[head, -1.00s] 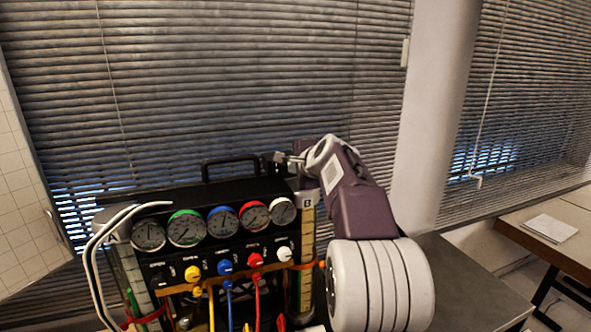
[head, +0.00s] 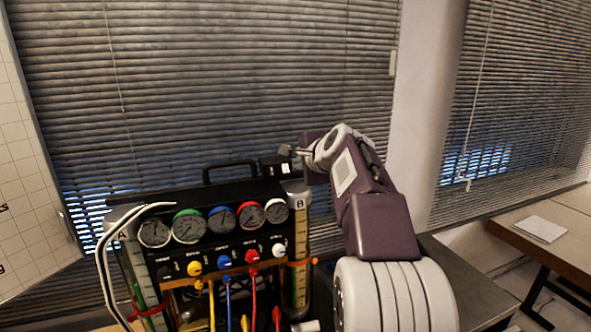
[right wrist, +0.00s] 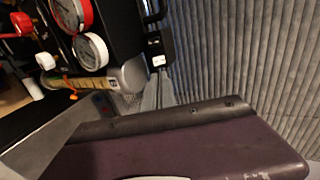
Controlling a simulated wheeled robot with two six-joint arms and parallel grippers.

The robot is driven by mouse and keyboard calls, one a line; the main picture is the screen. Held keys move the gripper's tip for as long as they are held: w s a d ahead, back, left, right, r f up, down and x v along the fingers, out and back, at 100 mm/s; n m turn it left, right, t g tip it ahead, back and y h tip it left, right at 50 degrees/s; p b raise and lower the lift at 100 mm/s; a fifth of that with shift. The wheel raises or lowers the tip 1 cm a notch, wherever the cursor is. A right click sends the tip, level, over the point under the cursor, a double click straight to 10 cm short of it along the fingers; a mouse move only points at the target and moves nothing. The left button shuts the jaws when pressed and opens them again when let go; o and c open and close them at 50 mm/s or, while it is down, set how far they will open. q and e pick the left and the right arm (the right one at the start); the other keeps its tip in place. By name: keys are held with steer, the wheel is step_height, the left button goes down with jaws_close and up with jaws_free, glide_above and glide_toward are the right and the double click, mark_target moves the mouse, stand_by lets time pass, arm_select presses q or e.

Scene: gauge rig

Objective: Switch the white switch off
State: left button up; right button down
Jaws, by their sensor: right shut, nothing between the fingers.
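On the black gauge rig (head: 225,190), a white knob (head: 278,250) sits at the right end of a row of coloured knobs, below a white-rimmed gauge (head: 276,210). It also shows in the right wrist view (right wrist: 46,60). A small black box with white patches (head: 274,168) stands at the rig's back right; it also shows in the right wrist view (right wrist: 158,45). I cannot tell which of these is the white switch or how it is set. My right gripper (head: 287,151) is shut and empty, just above and right of the box. My left gripper is out of view.
A black carry handle (head: 230,165) rises from the rig's top. Cylinder B (head: 298,235) stands at its right side, and white hoses (head: 110,240) loop at its left. Blinds (head: 200,90) hang behind. A wooden table (head: 550,225) with paper is far right.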

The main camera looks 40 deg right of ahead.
steer(key=g+p, duration=0.2)
steer(key=p, duration=0.6)
glide_toward(285, 173)
steer(key=shift+y, duration=0.3)
steer(key=x, duration=0.7)
steer(key=shift+s+d, duration=0.1)
steer(key=shift+d, duration=0.15)
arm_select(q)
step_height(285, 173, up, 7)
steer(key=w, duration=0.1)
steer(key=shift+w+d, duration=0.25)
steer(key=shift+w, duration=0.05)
